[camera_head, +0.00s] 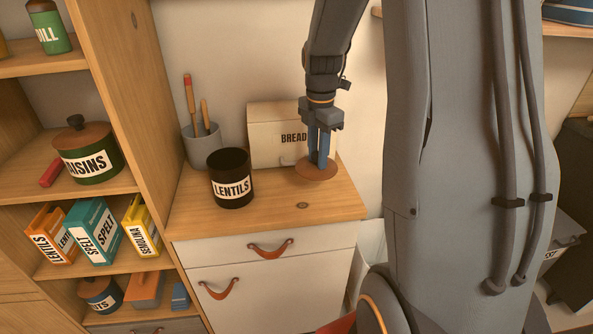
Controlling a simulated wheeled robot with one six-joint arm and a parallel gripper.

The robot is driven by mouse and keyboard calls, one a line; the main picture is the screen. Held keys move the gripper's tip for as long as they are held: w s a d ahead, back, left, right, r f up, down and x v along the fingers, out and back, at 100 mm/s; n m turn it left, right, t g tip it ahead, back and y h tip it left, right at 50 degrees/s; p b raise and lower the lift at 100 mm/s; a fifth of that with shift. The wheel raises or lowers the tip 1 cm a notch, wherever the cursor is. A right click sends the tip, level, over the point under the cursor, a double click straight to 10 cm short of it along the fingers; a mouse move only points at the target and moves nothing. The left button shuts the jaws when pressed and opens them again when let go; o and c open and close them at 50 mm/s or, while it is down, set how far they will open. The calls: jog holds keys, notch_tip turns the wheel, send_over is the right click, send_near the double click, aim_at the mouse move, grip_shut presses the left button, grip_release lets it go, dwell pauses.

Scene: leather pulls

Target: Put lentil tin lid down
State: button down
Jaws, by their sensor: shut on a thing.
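The lentil tin (231,190) is a dark tin with a white "LENTILS" label, standing upright on the wooden cabinet top, its open mouth showing a dark inside. The lid (325,174) is a round brown wooden disc to the right of the tin. My gripper (318,163) points down over the lid and is shut on it, with its blue fingers at the lid's middle. The knob is hidden between the fingers. The lid is at or just above the cabinet top; I cannot tell whether it touches.
A cream bread box (277,136) stands behind the lid, close to my gripper. A grey pot (201,147) with wooden utensils stands behind the tin. The cabinet top (270,211) is clear in front. Shelves with a raisins tin (88,152) and several boxes stand at left.

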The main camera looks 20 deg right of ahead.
aim_at(317, 153)
jog(key=shift+f+p, duration=0.7)
jog(key=shift+f, duration=2.6)
jog(key=shift+f, duration=0.1)
jog(key=c, duration=1.4)
grip_release()
notch_tip(317, 153, up, 12)
jog(key=b, duration=0.3)
jog(key=s+a+f+m, duration=0.4)
jog(key=s+a+m, duration=0.3)
jog(key=m, duration=0.2)
jog(key=s+a+f+m+t, duration=0.1)
jog(key=s+a+f+m, duration=0.2)
jog(key=s+a+m, duration=0.5)
jog(key=shift+s+f+m, duration=0.2)
jog(key=shift+f+m, duration=0.2)
jog(key=shift+m, duration=0.8)
